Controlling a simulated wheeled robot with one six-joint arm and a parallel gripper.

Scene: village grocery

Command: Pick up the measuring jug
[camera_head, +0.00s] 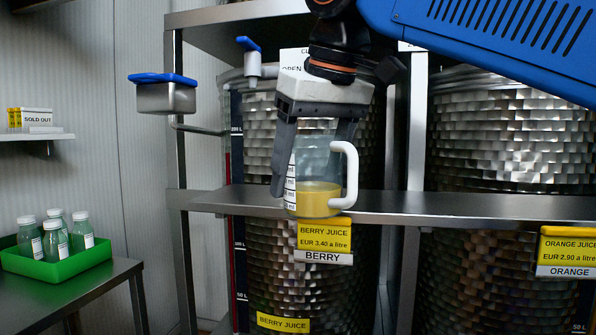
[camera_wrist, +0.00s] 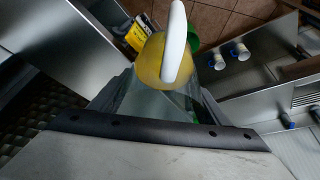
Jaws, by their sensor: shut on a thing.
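The measuring jug (camera_head: 317,196) is clear, with a white handle, a printed scale and some yellow liquid at the bottom. My gripper (camera_head: 311,187) reaches down from above in the head view, with its two fingers on either side of the jug, shut on it. The jug is upright in front of the steel shelf edge; I cannot tell whether it touches the shelf. In the wrist view the jug (camera_wrist: 158,68) shows between the fingers, with its white handle across the yellow liquid.
A steel shelf (camera_head: 450,205) runs across large metal tanks (camera_head: 510,140). A yellow berry juice label (camera_head: 324,235) hangs just below the jug. A tap with a blue lever (camera_head: 248,44) is at upper left. A green tray (camera_head: 62,267) of several bottles stands on the left table.

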